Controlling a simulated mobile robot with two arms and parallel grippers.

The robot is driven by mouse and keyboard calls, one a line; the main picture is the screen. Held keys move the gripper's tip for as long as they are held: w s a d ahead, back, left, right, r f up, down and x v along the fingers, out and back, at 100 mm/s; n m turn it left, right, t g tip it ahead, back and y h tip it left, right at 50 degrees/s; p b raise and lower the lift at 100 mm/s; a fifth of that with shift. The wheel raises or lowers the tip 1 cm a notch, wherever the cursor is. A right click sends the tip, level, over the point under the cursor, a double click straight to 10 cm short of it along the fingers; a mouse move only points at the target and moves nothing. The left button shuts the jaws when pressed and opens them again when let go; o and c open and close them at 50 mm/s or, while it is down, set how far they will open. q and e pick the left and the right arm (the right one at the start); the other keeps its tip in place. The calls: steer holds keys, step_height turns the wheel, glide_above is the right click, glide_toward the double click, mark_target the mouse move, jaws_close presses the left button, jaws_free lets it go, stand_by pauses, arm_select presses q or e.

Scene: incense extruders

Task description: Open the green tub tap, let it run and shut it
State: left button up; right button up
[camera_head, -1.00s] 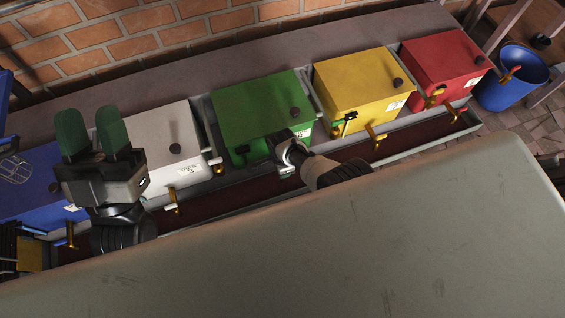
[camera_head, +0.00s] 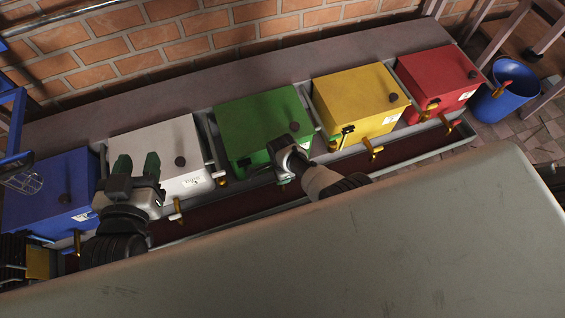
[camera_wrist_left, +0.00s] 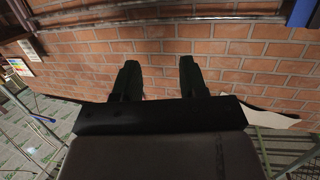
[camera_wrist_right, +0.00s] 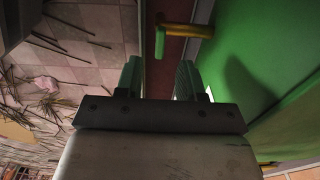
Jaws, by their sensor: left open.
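The green tub (camera_head: 262,118) stands in the middle of the row, with its lid on. My right gripper (camera_head: 281,158) is at its front right side and hides its tap in the head view. In the right wrist view, a brass tap (camera_wrist_right: 188,30) with a green handle (camera_wrist_right: 159,42) shows just beyond the fingertips, beside the green tub wall (camera_wrist_right: 245,75). My right gripper (camera_wrist_right: 160,75) is open, with nothing visible between its fingers. My left gripper (camera_head: 136,166) is open and empty over the front of the white tub; its wrist view shows bare wall between the fingers (camera_wrist_left: 158,80).
White (camera_head: 160,145), yellow (camera_head: 355,92), red (camera_head: 435,72) and blue (camera_head: 60,180) tubs share the shelf. A dark trough (camera_head: 400,143) runs below the taps. A blue bucket (camera_head: 505,100) stands at far right. A brick wall (camera_head: 180,40) closes the back.

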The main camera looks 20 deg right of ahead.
step_height(320, 180, up, 3)
steer(key=shift+p, duration=1)
arm_select(q)
steer(key=s+a+f+g+y+p, duration=0.1)
steer(key=s+a+f+g+y, duration=0.2)
steer(key=s+f+g, duration=0.5)
steer(key=shift+s+a+n+g+p, duration=0.35)
steer(key=shift+s+a+g, duration=0.4)
steer(key=shift+s+g, duration=0.65)
arm_select(e)
steer(key=shift+r, duration=1.25)
arm_select(q)
steer(key=shift+f, duration=0.1)
